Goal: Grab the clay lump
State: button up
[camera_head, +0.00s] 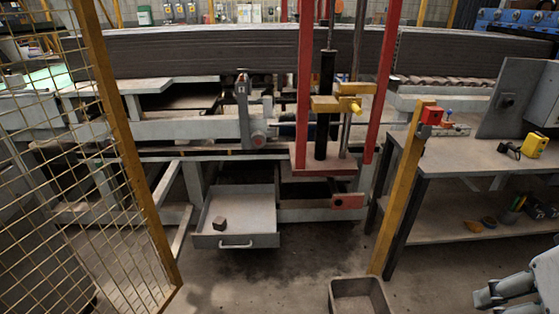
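A small dark, blocky lump (219,223) lies in the open grey metal drawer (255,208), near its front left. A brownish rounded lump (473,226) lies on the lower shelf of the right table. I cannot tell for sure which of the two is the clay lump. My gripper (484,299) shows at the bottom right corner, in front of the right table and apart from both lumps. Its fingers point left. The view does not show clearly whether they are apart, and I see nothing held in them.
A yellow post (402,190) stands between the drawer and the right table (480,157). A grey open bin (360,296) sits on the floor at the bottom. A yellow mesh fence (75,150) closes the left side. Red press bars (304,80) rise behind. Floor before the drawer is clear.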

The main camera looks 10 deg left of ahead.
aim_at(219, 224)
jog(key=i+j+u, duration=0.3)
jog(key=i+u, duration=0.15)
jog(key=i+j+u, duration=0.15)
jog(key=i+u, duration=0.35)
jog(key=i+j+z, duration=0.1)
jog(key=i, duration=0.4)
jog(key=i+j+z, duration=0.15)
jog(key=i, duration=0.35)
jog(key=i+j+z, duration=0.1)
jog(key=i, duration=0.4)
